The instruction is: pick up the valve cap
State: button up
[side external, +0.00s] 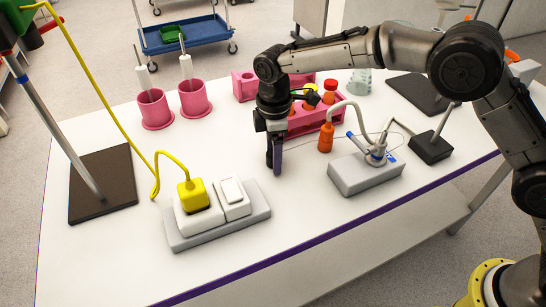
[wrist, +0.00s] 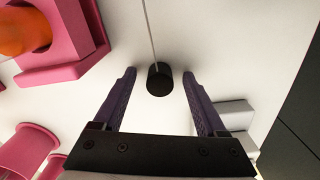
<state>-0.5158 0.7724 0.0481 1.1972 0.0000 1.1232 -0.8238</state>
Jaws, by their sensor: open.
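A small black cylinder, which looks like the valve cap (wrist: 159,80), is on the white table in the wrist view, with a thin line running from it. My gripper (wrist: 158,74) is open, with one purple finger on each side of the cap. A gap shows between the cap and each finger. In the side external view my gripper (side external: 276,160) points down at the table, left of the pink rack. The cap cannot be told apart from the dark fingers there.
An orange bottle (side external: 326,137) and a grey block with a valve (side external: 365,175) are nearby. A power strip (side external: 218,228) with a yellow plug lies front left. Pink cups (side external: 155,108) stand behind.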

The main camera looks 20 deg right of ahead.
jog(key=shift+f, duration=0.1)
jog(key=shift+c, duration=0.2)
grip_shut()
